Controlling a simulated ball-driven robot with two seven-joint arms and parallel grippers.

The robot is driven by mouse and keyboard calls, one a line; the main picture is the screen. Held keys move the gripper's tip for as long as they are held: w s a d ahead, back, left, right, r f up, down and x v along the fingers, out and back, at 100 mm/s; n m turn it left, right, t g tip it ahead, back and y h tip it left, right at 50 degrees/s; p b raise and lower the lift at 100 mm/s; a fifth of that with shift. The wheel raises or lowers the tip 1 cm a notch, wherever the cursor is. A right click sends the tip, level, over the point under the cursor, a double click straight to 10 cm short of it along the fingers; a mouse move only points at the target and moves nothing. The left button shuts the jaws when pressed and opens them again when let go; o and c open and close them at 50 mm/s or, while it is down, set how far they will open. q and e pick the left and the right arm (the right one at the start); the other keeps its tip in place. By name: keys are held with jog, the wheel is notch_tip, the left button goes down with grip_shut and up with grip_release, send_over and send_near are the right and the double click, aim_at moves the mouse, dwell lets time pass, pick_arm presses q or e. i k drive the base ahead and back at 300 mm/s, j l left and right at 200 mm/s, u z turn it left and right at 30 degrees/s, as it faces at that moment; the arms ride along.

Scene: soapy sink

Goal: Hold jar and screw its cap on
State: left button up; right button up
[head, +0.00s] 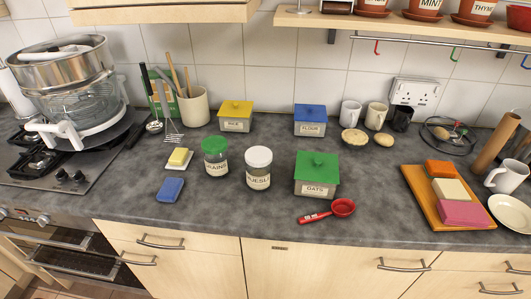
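A glass jar with a green cap (215,156) stands upright on the worktop; its label is partly legible. Beside it on the right stands a second glass jar with a white cap (258,168), labelled muesli. Both caps sit on top of their jars; I cannot tell how tightly. No loose cap is visible on the worktop. Neither of my grippers is in view.
A green-lidded oats box (317,174) and red scoop (328,211) are right of the jars. A butter dish (178,159) and blue sponge (170,189) are left. A board with coloured blocks (448,196) lies right. The front worktop (240,214) is clear.

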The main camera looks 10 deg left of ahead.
aim_at(260, 179)
jog(key=j+z, duration=0.1)
jog(key=z, duration=0.4)
jog(key=k+j+z, duration=0.15)
jog(key=j, duration=0.25)
jog(key=k+j+z, duration=0.2)
jog(key=j, duration=0.15)
jog(key=k+j+z, duration=0.15)
jog(key=j, duration=0.25)
jog(key=k+j+z, duration=0.2)
jog(key=k+j, duration=0.1)
jog(key=j, duration=0.2)
jog(key=k+j, duration=0.15)
jog(key=j, duration=0.15)
